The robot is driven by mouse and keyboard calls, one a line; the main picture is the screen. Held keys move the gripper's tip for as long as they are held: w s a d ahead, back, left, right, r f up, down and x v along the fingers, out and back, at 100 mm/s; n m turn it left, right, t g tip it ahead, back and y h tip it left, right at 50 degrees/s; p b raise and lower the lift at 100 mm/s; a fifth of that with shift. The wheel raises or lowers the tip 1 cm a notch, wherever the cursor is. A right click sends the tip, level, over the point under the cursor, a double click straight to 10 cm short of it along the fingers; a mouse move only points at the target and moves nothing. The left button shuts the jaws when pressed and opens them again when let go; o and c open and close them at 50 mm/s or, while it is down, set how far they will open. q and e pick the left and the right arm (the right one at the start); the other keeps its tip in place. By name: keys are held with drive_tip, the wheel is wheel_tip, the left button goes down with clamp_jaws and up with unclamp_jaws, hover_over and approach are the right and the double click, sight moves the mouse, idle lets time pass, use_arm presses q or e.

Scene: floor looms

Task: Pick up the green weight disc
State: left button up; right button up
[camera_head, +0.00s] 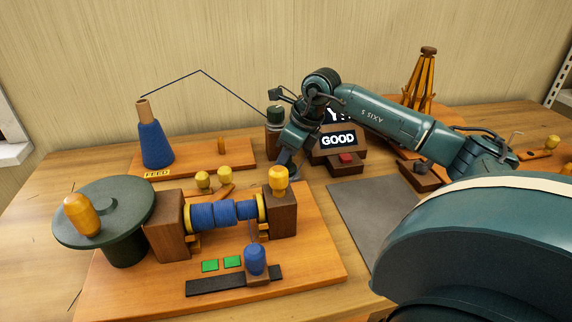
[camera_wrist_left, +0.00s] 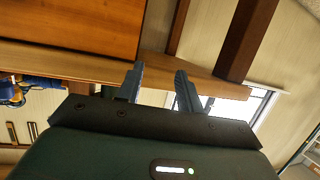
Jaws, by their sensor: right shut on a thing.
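I cannot make out the green weight disc for certain in either view. My right gripper (camera_head: 287,166) reaches down behind the yellow knob and brown block at the loom's right end. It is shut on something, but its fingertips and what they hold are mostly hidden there. My left gripper (camera_wrist_left: 160,80) shows in the left wrist view with its two fingers apart and nothing between them. A large dark green wheel (camera_head: 125,200) with a wooden handle (camera_head: 82,214) stands at the loom's left end.
A blue-wound spool (camera_head: 222,213) lies between brown blocks on a wooden board (camera_head: 310,265). A blue yarn cone (camera_head: 155,146) stands behind on the left. A display reading GOOD (camera_head: 339,139) stands at the back. The grey mat (camera_head: 372,215) is clear.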

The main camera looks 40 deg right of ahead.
clamp_jaws()
drive_tip(key=shift+r, duration=0.1)
